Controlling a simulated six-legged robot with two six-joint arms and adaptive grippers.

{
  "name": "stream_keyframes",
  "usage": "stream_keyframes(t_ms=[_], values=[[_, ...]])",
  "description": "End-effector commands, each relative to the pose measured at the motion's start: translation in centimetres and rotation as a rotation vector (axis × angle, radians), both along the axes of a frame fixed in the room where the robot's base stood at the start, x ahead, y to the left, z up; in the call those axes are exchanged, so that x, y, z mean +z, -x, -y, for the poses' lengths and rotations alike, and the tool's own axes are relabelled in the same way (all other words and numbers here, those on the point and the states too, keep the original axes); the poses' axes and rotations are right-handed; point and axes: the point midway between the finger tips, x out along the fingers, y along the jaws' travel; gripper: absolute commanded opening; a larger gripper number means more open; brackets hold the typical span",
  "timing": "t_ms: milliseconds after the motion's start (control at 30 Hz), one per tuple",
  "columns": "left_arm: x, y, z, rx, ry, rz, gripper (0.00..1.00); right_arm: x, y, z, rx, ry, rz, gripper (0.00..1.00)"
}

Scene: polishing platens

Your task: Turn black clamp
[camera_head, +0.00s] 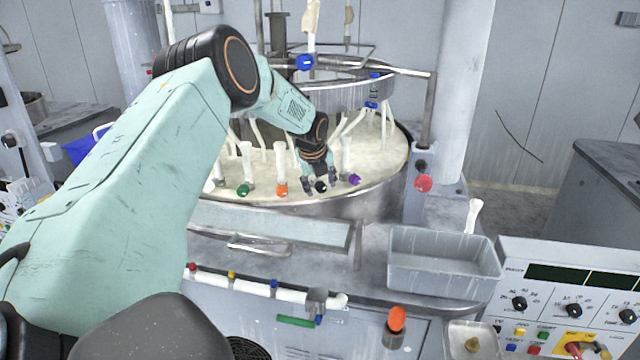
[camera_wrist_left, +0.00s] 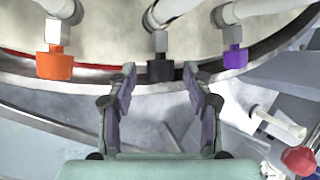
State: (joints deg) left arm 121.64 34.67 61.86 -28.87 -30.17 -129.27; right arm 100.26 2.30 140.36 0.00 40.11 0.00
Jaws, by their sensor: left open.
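The black clamp (camera_head: 321,186) sits at the front rim of the round platen basin, between an orange clamp (camera_head: 281,189) and a purple clamp (camera_head: 354,180). In the left wrist view the black clamp (camera_wrist_left: 160,70) hangs at the end of a white tube, just beyond the fingertips and between their lines. My left gripper (camera_head: 320,188) is open, its two fingers pointing at the black clamp. In the wrist view the left gripper (camera_wrist_left: 158,82) shows a clear gap between its fingers, with nothing held. My right gripper is not in view.
The orange clamp (camera_wrist_left: 54,64) and purple clamp (camera_wrist_left: 235,57) flank the black one closely. A green clamp (camera_head: 243,190) is further left. A red knob (camera_head: 424,183) stands right of the basin. A grey bin (camera_head: 445,278) and a control panel (camera_head: 570,300) are at the front right.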

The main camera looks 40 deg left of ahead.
Motion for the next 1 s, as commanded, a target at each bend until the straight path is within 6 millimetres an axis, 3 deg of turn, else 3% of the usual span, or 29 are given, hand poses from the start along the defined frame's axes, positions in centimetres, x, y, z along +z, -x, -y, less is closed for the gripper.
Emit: stream_keyframes(t_ms=[67, 633, 867, 1000], values=[[0.0, 0.0, 0.0, 0.000, 0.000, -0.001, 0.49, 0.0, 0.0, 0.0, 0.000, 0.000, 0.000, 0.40], [0.1, 0.0, 0.0, 0.000, 0.000, 0.001, 0.01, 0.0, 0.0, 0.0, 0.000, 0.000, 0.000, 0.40], [0.0, 0.1, -0.1, 0.001, 0.015, 0.026, 0.00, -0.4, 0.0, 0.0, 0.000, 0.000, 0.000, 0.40], [-0.2, 0.2, -0.2, 0.002, 0.066, 0.114, 0.00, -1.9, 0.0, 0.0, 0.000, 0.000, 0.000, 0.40]])
